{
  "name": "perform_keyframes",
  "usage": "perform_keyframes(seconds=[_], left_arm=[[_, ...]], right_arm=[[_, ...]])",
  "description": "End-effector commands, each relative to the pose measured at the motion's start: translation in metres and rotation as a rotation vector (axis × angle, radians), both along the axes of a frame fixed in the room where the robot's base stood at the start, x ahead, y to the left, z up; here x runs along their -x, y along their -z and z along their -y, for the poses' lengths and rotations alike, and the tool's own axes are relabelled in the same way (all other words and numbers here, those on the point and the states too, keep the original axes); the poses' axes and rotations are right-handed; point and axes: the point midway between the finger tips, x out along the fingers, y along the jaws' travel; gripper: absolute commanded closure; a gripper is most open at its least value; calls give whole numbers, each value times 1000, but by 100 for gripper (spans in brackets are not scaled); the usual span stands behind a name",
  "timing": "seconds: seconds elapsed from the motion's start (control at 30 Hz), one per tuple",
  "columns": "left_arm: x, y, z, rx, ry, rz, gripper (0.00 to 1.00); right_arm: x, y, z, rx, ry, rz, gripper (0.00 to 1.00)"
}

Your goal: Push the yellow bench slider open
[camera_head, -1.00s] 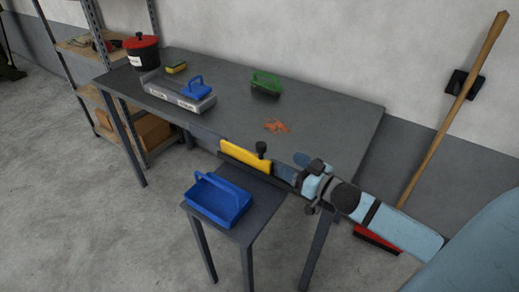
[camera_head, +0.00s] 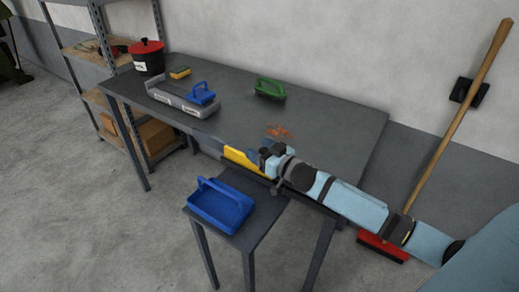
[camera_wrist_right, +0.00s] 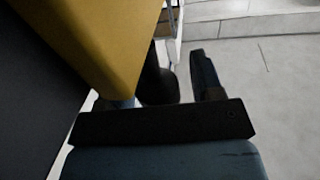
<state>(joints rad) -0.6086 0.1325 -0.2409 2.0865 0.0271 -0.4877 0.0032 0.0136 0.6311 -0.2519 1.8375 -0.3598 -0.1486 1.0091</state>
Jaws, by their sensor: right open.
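The yellow bench slider (camera_head: 241,157) sits at the front edge of the grey workbench (camera_head: 330,110). My right gripper (camera_head: 264,154) is at its right end and covers that part, so the slider's black knob is hidden in the head view. In the right wrist view the yellow face (camera_wrist_right: 95,40) fills the upper left. A dark rounded part, probably the knob (camera_wrist_right: 157,82), shows between the fingers of my open right gripper (camera_wrist_right: 163,85). One finger is clear on the right; the other is mostly hidden by the yellow part. I cannot tell whether they touch the knob. My left gripper is not in view.
Orange-brown coils (camera_head: 279,131) lie on the bench just behind my gripper. A blue caddy (camera_head: 220,206) sits on the lower side table. A broom (camera_head: 455,130) leans at right.

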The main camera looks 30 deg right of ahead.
Motion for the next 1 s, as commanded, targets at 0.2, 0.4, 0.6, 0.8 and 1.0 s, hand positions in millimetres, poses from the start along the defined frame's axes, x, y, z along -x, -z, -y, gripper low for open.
perform_keyframes(seconds=[0.2,0.4,0.6,0.8,1.0], left_arm=[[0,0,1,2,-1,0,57],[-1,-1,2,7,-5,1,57],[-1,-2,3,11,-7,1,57],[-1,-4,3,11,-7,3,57],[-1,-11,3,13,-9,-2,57]], right_arm=[[-4,1,-1,0,1,-1,40],[-3,1,-1,0,1,-1,56],[-3,0,-1,0,0,-1,100],[1,0,0,-1,-1,-1,100],[28,-1,11,-1,1,-3,100]])
